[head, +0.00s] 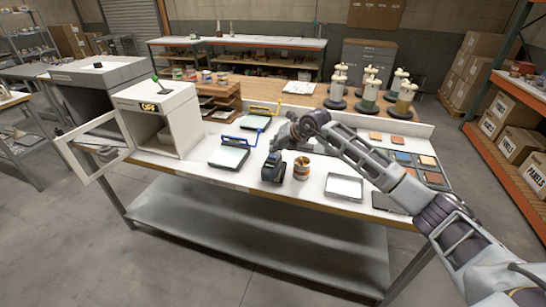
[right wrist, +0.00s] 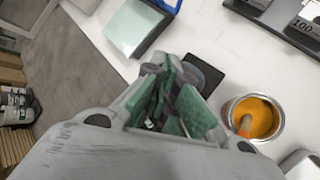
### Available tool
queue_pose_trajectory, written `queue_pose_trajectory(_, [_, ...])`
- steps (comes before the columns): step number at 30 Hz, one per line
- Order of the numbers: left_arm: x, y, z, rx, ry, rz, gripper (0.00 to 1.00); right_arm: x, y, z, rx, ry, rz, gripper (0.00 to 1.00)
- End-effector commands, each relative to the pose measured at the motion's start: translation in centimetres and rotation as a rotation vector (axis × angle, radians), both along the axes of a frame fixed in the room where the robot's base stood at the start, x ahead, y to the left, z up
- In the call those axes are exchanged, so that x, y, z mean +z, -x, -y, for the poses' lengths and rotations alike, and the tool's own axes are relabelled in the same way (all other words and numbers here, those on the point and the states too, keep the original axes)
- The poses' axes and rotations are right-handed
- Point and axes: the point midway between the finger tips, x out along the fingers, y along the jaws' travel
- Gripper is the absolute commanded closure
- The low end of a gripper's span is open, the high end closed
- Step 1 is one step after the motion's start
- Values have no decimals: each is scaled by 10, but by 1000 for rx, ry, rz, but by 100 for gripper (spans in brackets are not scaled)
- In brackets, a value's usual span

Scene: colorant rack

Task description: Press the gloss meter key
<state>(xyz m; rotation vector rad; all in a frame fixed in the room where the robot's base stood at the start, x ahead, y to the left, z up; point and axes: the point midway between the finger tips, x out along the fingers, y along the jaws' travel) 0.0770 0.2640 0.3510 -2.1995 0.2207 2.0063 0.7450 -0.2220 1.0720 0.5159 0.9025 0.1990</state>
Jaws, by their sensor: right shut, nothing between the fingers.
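My right gripper (head: 279,146) is at the meter's top and far side in the head view. In the right wrist view its green-padded fingers (right wrist: 172,108) are shut and empty. They cover much of the dark meter (right wrist: 208,72) there. The key cannot be made out, and I cannot tell whether the fingers touch the meter. My left gripper is not in view.
An open paint tin (head: 301,170) stands close right of the meter, with orange paint (right wrist: 257,117) inside. A tray with a blue-handled frame (head: 229,157) lies to the left. A white tray (head: 344,187) lies right. A white booth marked OFF (head: 170,120) stands at the bench's left.

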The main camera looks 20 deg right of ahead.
Motion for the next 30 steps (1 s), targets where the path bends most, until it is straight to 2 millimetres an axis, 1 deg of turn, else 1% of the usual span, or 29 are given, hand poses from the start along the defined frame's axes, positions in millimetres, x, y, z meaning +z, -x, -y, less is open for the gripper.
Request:
queue_pose_trajectory(5, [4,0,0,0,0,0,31,7,0,0,-1,0,1,100])
queue_pose_trajectory(24, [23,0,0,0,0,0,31,45,0,0,1,-1,0,100])
queue_pose_trajectory(30, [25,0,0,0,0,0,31,51,0,0,1,-1,0,100])
